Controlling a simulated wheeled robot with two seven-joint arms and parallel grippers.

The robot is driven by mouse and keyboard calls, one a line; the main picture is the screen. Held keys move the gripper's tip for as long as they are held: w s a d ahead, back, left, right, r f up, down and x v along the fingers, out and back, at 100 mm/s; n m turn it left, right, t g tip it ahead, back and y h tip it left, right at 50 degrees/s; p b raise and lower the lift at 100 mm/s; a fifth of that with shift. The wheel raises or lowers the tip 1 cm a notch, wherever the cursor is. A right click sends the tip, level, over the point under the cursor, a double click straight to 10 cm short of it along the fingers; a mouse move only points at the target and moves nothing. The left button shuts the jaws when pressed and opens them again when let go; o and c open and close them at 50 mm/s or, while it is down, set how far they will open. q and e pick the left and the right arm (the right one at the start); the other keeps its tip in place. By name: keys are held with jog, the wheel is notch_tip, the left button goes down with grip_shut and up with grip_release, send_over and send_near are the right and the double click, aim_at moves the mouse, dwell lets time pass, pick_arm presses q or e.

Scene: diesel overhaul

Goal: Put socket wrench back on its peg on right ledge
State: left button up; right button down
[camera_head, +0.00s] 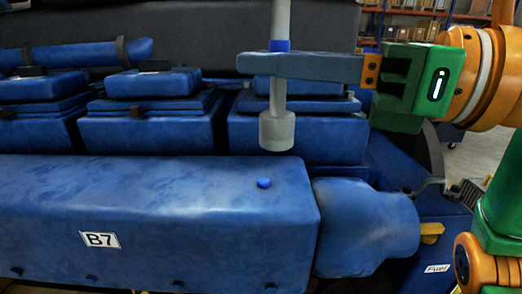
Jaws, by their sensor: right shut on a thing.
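The socket wrench (277,104) is a grey upright shaft with a blue band and a wider cylindrical socket at its lower end. Its upper part runs out of the top of the view. My right gripper (262,65) comes in from the right and is shut on the shaft just below the blue band. A small blue peg (264,183) stands on the top of the blue ledge (190,190), which bears a B7 label. The socket hangs above the peg and slightly right of it in the picture, apart from it. My left gripper is not in view.
Blue engine covers (150,130) stand in a row behind the ledge. A rounded blue housing (365,225) joins the ledge's right end, with a yellow part (431,232) beside it. The ledge top left of the peg is clear. Shelves with boxes (415,25) stand far back.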

jog(key=w+f+p, duration=0.1)
jog(key=w+f, duration=0.2)
jog(key=w+a+f+p, duration=0.1)
jog(key=w+f, duration=0.2)
jog(key=f, duration=0.1)
jog(key=w+f+p, duration=0.1)
jog(key=w+f, duration=0.3)
jog(key=shift+a+p, duration=0.2)
jog(key=shift+p, duration=0.15)
jog(key=shift+f, duration=0.15)
jog(key=shift+f+b, duration=0.6)
jog(key=shift+b, duration=0.05)
jog(key=c, duration=0.9)
grip_release()
jog(key=shift+o, duration=0.3)
jog(key=shift+r, duration=0.1)
